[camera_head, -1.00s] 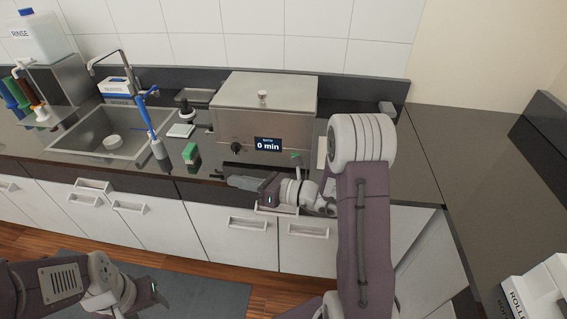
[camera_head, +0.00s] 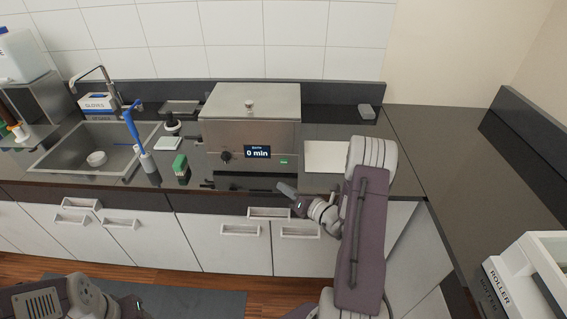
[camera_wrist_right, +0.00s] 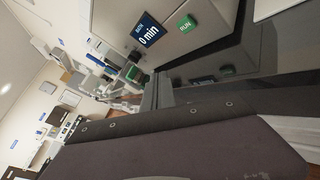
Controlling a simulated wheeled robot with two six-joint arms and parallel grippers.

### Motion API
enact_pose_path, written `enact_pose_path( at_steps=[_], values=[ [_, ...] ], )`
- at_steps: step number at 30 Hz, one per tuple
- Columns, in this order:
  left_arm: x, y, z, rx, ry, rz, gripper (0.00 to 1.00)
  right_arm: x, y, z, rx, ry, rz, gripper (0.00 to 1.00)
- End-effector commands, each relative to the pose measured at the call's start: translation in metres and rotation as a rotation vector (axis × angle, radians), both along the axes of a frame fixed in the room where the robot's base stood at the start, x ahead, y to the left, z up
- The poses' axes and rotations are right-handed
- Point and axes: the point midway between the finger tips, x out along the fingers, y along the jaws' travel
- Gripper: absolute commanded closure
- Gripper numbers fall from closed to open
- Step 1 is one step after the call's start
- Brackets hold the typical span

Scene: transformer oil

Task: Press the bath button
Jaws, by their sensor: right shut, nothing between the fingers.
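The bath (camera_head: 247,125) is a steel box with a lid and knob on the dark counter. Its front has a dark dial (camera_head: 226,157), a display (camera_head: 257,152) reading "0 min" and a small green button (camera_head: 284,162). In the right wrist view the green button (camera_wrist_right: 187,23) reads "RUN" beside the display (camera_wrist_right: 148,29). My right gripper (camera_head: 284,187) is shut and empty, at the counter's front edge, below the green button and apart from it. My left gripper (camera_head: 136,308) is low at the bottom left edge, partly cut off; its jaws are unclear.
A green-topped item (camera_head: 180,166) and a blue-handled tool (camera_head: 137,130) stand left of the bath, near the sink (camera_head: 60,158). A pale flat sheet (camera_head: 325,153) lies right of the bath. The right-hand counter (camera_head: 450,150) is largely clear.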

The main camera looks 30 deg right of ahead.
Motion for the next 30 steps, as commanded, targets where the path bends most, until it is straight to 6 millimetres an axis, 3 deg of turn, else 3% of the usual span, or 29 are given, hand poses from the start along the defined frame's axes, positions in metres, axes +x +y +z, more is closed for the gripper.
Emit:
enact_pose_path(
  at_steps=[18, 30],
  values=[
    [0.0, 0.0, -0.009, 0.0, 0.0, 0.0, 0.46, 0.066, -0.04, -0.001, 0.0, -0.001, 0.002, 1.0],
    [0.0, 0.0, -0.009, 0.0, 0.0, 0.0, 0.46, 0.072, -0.044, 0.0, 0.001, 0.001, 0.0, 1.0]
  ],
)
